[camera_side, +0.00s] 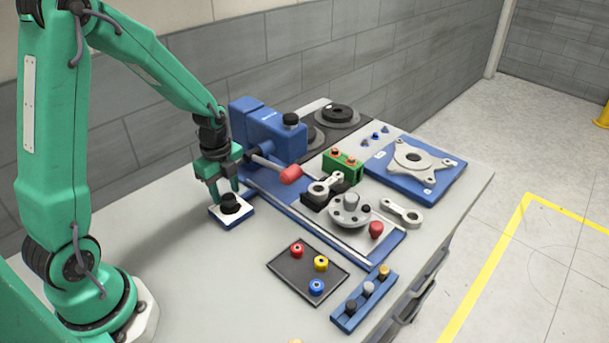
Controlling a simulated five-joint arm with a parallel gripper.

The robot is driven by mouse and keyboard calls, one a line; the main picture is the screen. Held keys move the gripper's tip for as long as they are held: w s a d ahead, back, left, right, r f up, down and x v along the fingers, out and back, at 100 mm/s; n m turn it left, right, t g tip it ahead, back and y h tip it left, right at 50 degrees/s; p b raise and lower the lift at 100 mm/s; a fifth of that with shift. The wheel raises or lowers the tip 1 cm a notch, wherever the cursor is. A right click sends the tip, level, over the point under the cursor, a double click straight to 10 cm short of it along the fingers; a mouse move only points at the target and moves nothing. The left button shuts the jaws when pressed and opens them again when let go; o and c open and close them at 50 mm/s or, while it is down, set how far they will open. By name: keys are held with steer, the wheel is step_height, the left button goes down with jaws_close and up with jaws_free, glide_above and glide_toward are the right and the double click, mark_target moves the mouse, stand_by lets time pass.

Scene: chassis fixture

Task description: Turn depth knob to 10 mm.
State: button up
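A black knob (230,202) stands on a small block with a white top and blue sides (238,217), on the left of the bench. I take it for the depth knob; no scale or reading is legible. My gripper (225,193) points down right at this knob.
A rod with a red end (290,175) sticks out from the blue machine, close to the right of my gripper. A clamp fixture with a round grey plate (349,213) stands mid-bench. A dark tray (284,272) holds coloured rings. The bench's front left is clear.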

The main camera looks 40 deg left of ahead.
steer(key=shift+s+d+f+m+g, duration=0.15)
steer(key=shift+s+d+m, duration=0.1)
steer(key=shift+d, duration=0.3)
steer(key=shift+s+d+f+m+g, duration=0.15)
steer(key=shift+d+m, duration=0.1)
steer(key=shift+d, duration=0.25)
steer(key=c, duration=0.5)
steer(key=shift+n, duration=1.7)
steer(key=shift+c, duration=0.6)
steer(key=shift+n, duration=1.8)
steer(key=shift+a+n, duration=0.15)
steer(key=shift+n, duration=0.15)
